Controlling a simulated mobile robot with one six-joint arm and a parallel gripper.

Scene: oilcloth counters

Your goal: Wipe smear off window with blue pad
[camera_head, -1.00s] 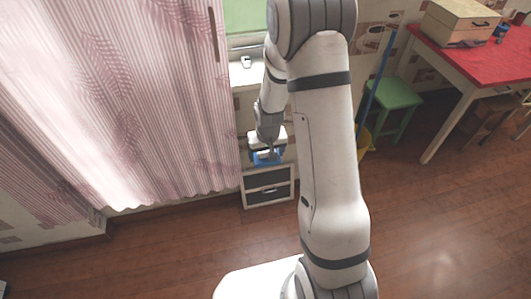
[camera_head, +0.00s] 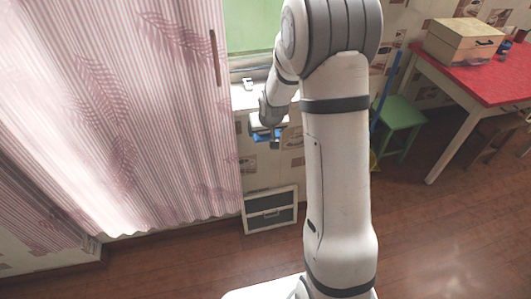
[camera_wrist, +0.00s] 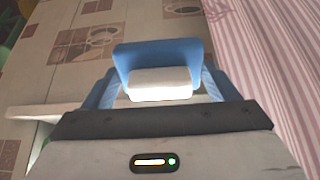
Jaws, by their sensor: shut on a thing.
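My gripper (camera_head: 267,131) is shut on the blue pad (camera_wrist: 160,52), below and right of the window sill. In the wrist view, the pad's pale block (camera_wrist: 160,84) sits between the two fingers, with the blue plate beyond it. The pad is held off the wall and touches nothing else that I can see. The window (camera_head: 250,27) shows as a green pane at the top, partly hidden by my arm and the curtain. I cannot make out a smear on the visible pane.
A pink striped curtain (camera_head: 120,110) hangs left of the window. A small white object (camera_head: 248,84) is on the sill. A green stool (camera_head: 402,118) and a red table (camera_head: 475,75) are at the right. The floor between is clear.

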